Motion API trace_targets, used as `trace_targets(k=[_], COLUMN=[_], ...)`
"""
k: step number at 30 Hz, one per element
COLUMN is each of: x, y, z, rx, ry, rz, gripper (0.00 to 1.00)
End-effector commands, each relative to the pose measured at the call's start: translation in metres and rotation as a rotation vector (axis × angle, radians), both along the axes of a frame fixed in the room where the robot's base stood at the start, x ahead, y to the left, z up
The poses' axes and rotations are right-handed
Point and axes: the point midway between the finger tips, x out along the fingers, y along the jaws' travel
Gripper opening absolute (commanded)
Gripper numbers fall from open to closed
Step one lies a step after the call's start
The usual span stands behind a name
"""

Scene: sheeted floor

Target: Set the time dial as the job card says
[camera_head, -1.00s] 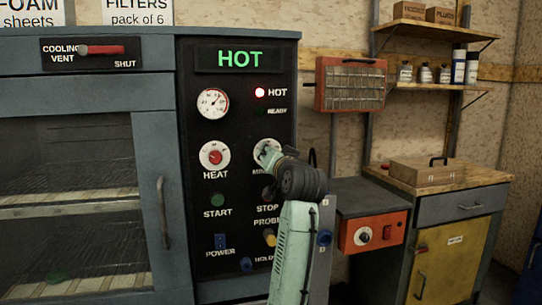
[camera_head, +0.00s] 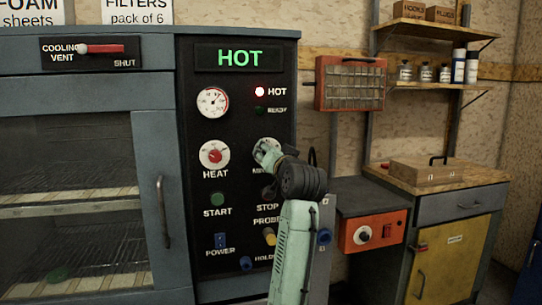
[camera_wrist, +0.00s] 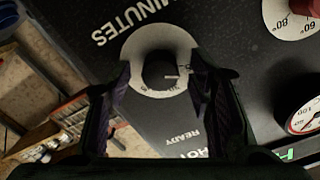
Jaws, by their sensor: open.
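The time dial (camera_wrist: 185,40), marked MINUTES, is a white disc with a dark round knob (camera_wrist: 158,68) and a pale pointer line. It sits at the right of the control panel, and in the head view its white face (camera_head: 262,141) is mostly hidden behind my gripper (camera_head: 268,155). In the wrist view my gripper (camera_wrist: 160,75) is open, with one finger on each side of the knob. I cannot tell whether the fingers touch it. The dial's small numbers are not readable. No job card is legible in these views.
The HEAT dial (camera_head: 214,155) has a red knob left of my gripper. START (camera_head: 217,199), POWER (camera_head: 221,241) and PROBE (camera_head: 269,236) controls lie below. An orange box (camera_head: 372,232) stands right.

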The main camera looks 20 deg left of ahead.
Motion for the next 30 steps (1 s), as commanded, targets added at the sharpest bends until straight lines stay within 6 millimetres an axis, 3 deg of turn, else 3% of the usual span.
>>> trace_targets(k=[8, 21, 30], x=[-0.015, -0.086, -0.1], y=[-0.01, -0.059, -0.068], z=[0.001, 0.0, 0.0], rx=[0.002, 0.0, 0.0], ry=[-0.003, -0.002, 0.0], rz=[-0.001, -0.002, 0.0], gripper=[0.48, 0.48, 0.48])
